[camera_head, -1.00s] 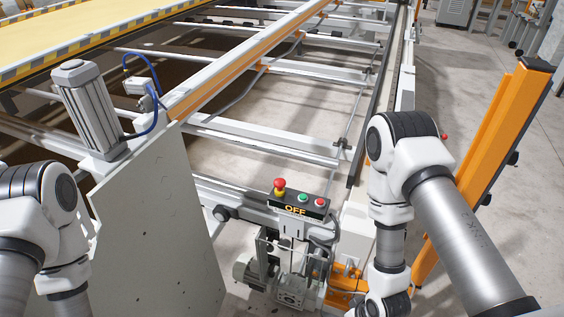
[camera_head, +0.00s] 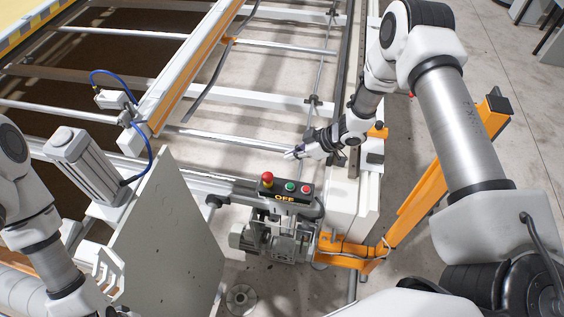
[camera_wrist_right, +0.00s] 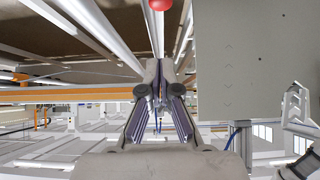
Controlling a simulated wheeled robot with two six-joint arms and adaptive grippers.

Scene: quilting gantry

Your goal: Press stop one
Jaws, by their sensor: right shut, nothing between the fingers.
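A small dark control box (camera_head: 284,190) with an "OFF" label stands on the machine's near end. It carries a red mushroom button on a yellow base (camera_head: 267,179) at the left, a green button (camera_head: 290,187) in the middle and a flat red button (camera_head: 305,189) at the right. My right gripper (camera_head: 290,154) is shut and empty. It appears behind and above the box, apart from the buttons, pointing left. In the right wrist view its fingers (camera_wrist_right: 160,78) are close together, and a red round thing (camera_wrist_right: 162,4) shows at the top edge. My left gripper is out of view.
A motor assembly (camera_head: 265,236) sits below the box. A grey upright panel (camera_head: 165,235) stands to its left. An orange post (camera_head: 425,195) and white machine frame (camera_head: 358,203) are to the right, near my right arm. Rails (camera_head: 245,139) run behind the box.

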